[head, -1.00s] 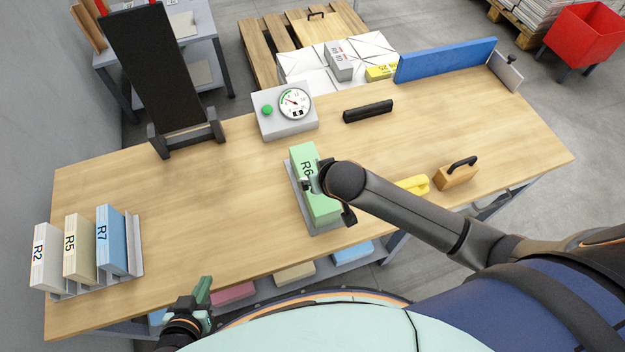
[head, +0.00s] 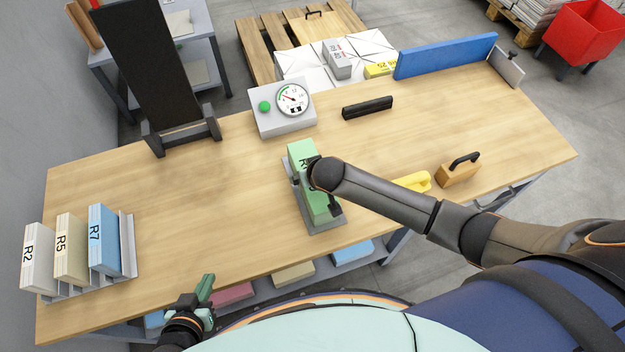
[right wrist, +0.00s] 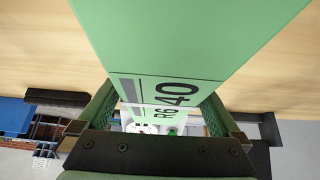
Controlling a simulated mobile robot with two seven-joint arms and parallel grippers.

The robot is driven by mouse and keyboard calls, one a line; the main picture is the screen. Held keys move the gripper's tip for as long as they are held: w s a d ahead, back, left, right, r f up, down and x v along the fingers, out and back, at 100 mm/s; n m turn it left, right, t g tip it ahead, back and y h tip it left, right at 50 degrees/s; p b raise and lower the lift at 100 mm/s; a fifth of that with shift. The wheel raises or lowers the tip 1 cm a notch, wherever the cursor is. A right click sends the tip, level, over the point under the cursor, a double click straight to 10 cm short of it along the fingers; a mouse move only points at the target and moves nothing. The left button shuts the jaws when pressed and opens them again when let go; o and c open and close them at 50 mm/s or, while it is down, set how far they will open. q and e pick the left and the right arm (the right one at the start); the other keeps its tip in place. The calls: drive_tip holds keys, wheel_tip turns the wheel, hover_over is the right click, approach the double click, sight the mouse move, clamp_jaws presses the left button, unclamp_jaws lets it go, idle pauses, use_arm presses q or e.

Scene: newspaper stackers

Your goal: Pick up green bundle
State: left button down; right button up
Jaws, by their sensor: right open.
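The green bundle (head: 302,152) lies on a grey tray (head: 338,224) near the front middle of the table; my right wrist hides part of its R6 label. It also fills the upper middle of the right wrist view (right wrist: 185,45). My right gripper (head: 316,184) is over the bundle. In the right wrist view its open jaws (right wrist: 160,95) have one green finger on each side of the bundle; I cannot tell whether they touch it. My left gripper (head: 206,290), with green fingers, is off the table's front edge at lower left, away from the bundle; its opening is unclear.
Bundles R2 (head: 38,262), R5 (head: 70,250) and R7 (head: 104,240) stand in a rack at left. A scale (head: 284,112), a black bar (head: 368,107), a yellow tool (head: 414,182) and a handled wooden block (head: 458,172) lie around. The table's left middle is clear.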

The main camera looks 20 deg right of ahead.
clamp_jaws()
drive_tip(key=shift+r, duration=0.15)
idle(0.8)
